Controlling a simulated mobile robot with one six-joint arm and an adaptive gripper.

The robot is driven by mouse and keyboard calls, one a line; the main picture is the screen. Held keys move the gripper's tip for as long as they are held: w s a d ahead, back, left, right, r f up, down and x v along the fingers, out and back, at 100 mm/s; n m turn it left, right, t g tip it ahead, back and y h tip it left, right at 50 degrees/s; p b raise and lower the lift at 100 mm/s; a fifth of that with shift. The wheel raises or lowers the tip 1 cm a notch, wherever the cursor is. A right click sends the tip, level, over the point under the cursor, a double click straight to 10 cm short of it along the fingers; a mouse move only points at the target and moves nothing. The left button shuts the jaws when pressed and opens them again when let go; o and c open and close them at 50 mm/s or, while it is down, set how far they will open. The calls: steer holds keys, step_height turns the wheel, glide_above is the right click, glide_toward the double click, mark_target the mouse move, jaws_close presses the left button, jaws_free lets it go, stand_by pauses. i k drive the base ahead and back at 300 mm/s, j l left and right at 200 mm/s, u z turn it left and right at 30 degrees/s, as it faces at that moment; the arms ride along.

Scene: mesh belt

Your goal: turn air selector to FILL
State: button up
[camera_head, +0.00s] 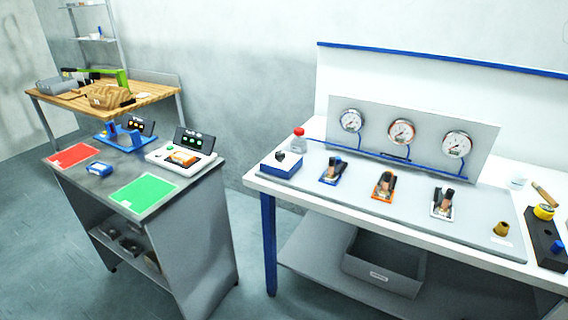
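A blue box with a pale top and a small black knob (281,164) sits at the left end of the white bench; it looks like the air selector. Its markings and the knob's direction are too small to read. Three round gauges, the left one (350,121), the middle one (401,132) and the right one (456,144), are on an upright grey panel, with blue tubing below. In front of them lie a blue-based fixture (333,171), an orange-based one (384,185) and a white-based one (442,203). My gripper is not in view.
A red-capped bottle (299,139) stands behind the blue box. A brass-coloured part (501,229) and a black block (545,243) are at the right. A grey table (104,184) with red and green mats stands left, with floor between. A grey bin (383,270) is below.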

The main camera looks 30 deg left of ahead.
mark_target(279, 155)
steer(key=u, duration=1.25)
steer(key=i+j, duration=0.15)
steer(key=i, duration=0.3)
steer(key=i+j, duration=0.1)
steer(key=i, duration=0.35)
steer(key=i+j, duration=0.15)
steer(key=i, duration=0.3)
steer(key=i+j+z, duration=0.1)
steer(key=i, duration=0.35)
steer(key=i+j, duration=0.2)
steer(key=i, duration=0.25)
